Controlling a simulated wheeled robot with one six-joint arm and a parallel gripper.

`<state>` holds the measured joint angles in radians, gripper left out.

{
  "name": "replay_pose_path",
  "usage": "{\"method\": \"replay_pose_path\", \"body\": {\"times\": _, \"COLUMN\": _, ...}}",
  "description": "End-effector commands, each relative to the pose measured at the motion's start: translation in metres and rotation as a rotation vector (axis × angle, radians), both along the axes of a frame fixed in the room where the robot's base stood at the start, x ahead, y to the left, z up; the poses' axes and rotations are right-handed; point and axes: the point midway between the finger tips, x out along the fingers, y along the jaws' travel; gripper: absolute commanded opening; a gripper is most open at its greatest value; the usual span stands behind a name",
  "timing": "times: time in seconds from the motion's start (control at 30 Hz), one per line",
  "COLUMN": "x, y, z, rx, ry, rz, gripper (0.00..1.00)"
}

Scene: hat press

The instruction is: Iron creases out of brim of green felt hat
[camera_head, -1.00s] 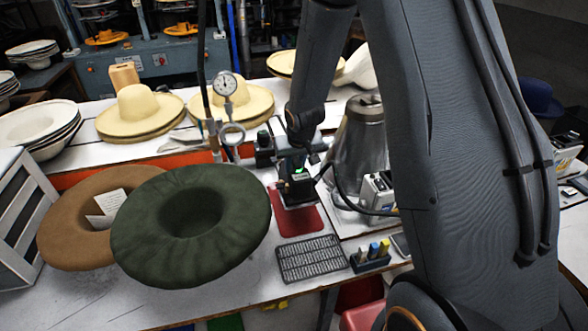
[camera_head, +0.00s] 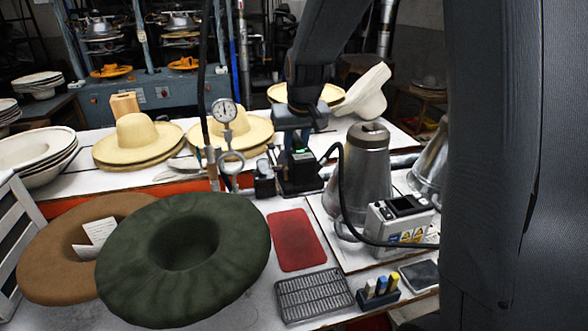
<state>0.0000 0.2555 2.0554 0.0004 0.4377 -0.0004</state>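The green felt hat (camera_head: 130,240) lies crown-down at the lower left, its wide brim up around the dark hollow. The brim surface looks wavy, with creases along its front and left. My gripper (camera_head: 298,143) is at the centre, beyond the hat and to its right. It appears shut on the handle of a black iron (camera_head: 300,176) with a small green light. The iron is upright, behind the red mat (camera_head: 296,240) and clear of it. The fingertips are small and partly hidden by the iron. The iron is apart from the hat.
A brown hat (camera_head: 50,255) with a paper tag lies under the green brim. A pressure gauge (camera_head: 224,111) and hose stand behind. A metal steamer (camera_head: 362,180), control box (camera_head: 400,222), grey grate (camera_head: 314,294) and small bottle holder (camera_head: 378,292) are to the right.

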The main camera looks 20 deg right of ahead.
Motion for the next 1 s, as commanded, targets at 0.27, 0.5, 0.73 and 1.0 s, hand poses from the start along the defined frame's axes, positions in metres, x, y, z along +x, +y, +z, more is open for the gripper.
{"method": "replay_pose_path", "body": {"times": 0.27, "x": 0.002, "y": 0.000, "z": 0.032, "rx": 0.000, "ry": -0.008, "rz": 0.000, "gripper": 0.00}}
{"method": "replay_pose_path", "body": {"times": 0.5, "x": 0.001, "y": 0.000, "z": 0.048, "rx": 0.000, "ry": -0.007, "rz": 0.000, "gripper": 0.00}}
{"method": "replay_pose_path", "body": {"times": 0.73, "x": 0.001, "y": 0.000, "z": 0.064, "rx": 0.000, "ry": -0.007, "rz": 0.000, "gripper": 0.00}}
{"method": "replay_pose_path", "body": {"times": 1.0, "x": 0.001, "y": 0.000, "z": 0.083, "rx": 0.000, "ry": -0.008, "rz": 0.000, "gripper": 0.00}}
